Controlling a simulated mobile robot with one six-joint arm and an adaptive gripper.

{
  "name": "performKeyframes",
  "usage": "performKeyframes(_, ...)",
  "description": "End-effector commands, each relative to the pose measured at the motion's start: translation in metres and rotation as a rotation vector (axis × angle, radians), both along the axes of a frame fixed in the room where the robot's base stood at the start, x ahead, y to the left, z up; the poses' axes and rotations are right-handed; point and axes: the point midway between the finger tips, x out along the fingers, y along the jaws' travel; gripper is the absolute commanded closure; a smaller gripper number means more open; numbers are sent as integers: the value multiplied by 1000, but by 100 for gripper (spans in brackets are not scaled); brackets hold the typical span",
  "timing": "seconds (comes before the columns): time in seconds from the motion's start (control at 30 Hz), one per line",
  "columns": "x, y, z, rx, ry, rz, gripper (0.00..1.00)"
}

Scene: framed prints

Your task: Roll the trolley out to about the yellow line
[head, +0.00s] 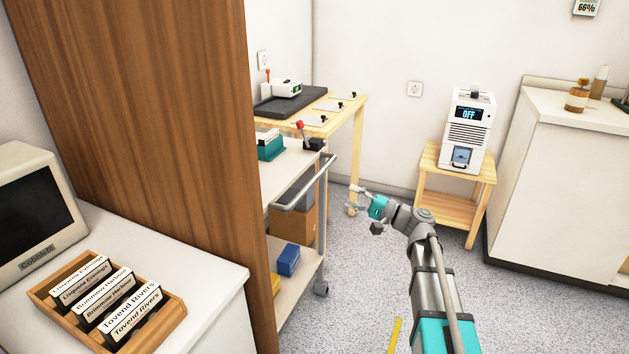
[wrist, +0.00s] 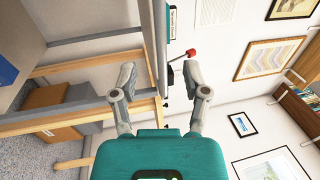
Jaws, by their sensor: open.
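The trolley (head: 297,283) stands half hidden behind a brown wooden panel, with white shelves and grey posts. Its grey handle (head: 305,187) sticks out on the right side at top-shelf height. My gripper (head: 352,197) is open and empty, a short way to the right of the handle and apart from it. In the wrist view, which is turned on its side, the trolley's top edge (wrist: 157,40) shows beyond and between the spread fingers of my gripper (wrist: 159,72). A short piece of the yellow line (head: 394,336) lies on the floor at the bottom, left of my arm.
The trolley carries a teal box (head: 270,148), a red-knobbed lever (head: 306,135) and a blue box (head: 288,260). The brown panel (head: 150,130) blocks its left. A wooden table (head: 353,112) stands behind, a stool (head: 455,192) to the right. Speckled floor (head: 350,280) right of the trolley is clear.

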Motion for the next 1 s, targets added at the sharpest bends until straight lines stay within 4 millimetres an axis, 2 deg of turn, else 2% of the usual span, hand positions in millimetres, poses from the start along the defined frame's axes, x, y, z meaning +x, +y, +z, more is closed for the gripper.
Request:
performKeyframes(0.7,34,93,21,0,0,2,40)
performKeyframes(1.0,40,111,24,0,0,1,40)
